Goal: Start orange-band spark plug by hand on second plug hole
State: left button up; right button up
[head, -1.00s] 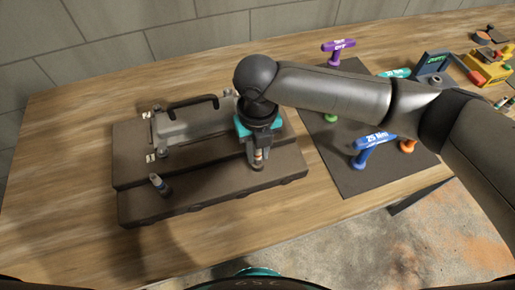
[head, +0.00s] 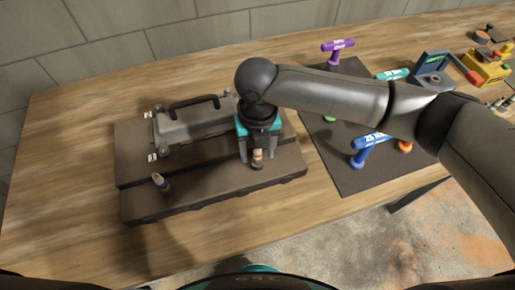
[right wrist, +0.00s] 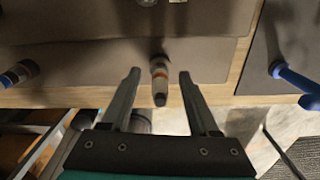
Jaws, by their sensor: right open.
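The orange-band spark plug (head: 257,158) stands upright on the low front step of the dark engine block (head: 210,193), near its right end. It also shows in the right wrist view (right wrist: 159,77). My right gripper (head: 258,154) is open above and around it, one finger on each side with gaps between. In the right wrist view the right gripper (right wrist: 159,73) has its fingertips well apart and the plug between them. The plug's lower end is hidden, so I cannot tell how deep it sits. My left gripper is out of view.
A blue-band plug (head: 161,183) stands farther left on the block. A grey cover with a black handle (head: 193,102) lies behind. On the right, a dark mat (head: 350,183) holds several T-handled tools, including a blue one (head: 374,141). The table left of the block is clear.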

notch_tip(320, 180, up, 15)
jog(key=shift+r, duration=0.15)
dwell(0.4)
